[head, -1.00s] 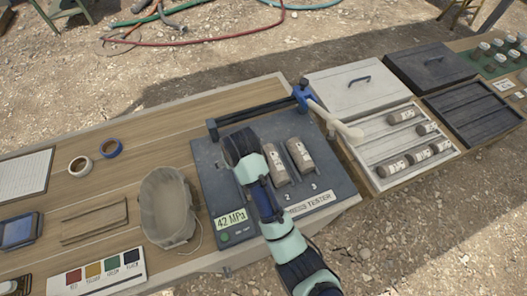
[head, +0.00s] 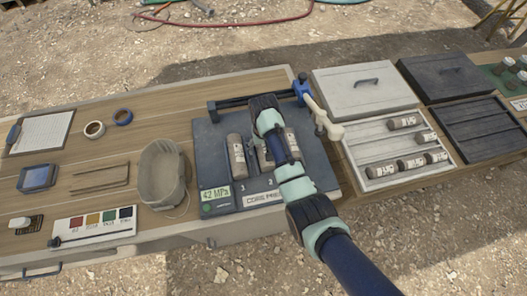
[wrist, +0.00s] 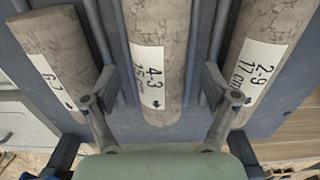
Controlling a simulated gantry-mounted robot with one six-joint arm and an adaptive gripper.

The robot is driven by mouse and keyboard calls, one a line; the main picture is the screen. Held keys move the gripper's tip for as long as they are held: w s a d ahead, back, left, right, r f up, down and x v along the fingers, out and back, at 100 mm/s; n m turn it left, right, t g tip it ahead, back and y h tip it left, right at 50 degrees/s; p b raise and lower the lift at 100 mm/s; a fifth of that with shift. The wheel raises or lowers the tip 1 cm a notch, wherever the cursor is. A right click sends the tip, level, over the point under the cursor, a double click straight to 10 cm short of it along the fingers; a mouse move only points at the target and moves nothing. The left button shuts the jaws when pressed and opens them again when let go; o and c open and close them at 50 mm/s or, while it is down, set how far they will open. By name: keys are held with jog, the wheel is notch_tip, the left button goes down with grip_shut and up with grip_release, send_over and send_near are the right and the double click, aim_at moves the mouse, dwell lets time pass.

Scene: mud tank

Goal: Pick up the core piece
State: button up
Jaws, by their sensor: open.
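Three grey cylindrical core pieces lie side by side in the slots of the dark core tester. In the wrist view the middle core piece (wrist: 160,50), labelled 4-3, runs between the spread fingers of my gripper (wrist: 157,78). My gripper is open, with one finger on each side of this core. The left core piece (wrist: 58,50), labelled 6-?, and the right core piece (wrist: 262,55), labelled 2-9, 17 cm, lie outside the fingers. In the head view the left core piece (head: 237,156) is clear; my arm covers most of the middle one and part of the right one.
The core tester (head: 213,165) shows 42 MPa and has a bar along its back edge. A beige bucket (head: 162,170) stands close left. An open core box (head: 372,152) with several cores stands to the right.

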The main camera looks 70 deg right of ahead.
jog(key=shift+f, duration=0.8)
jog(key=shift+r, duration=0.1)
grip_shut()
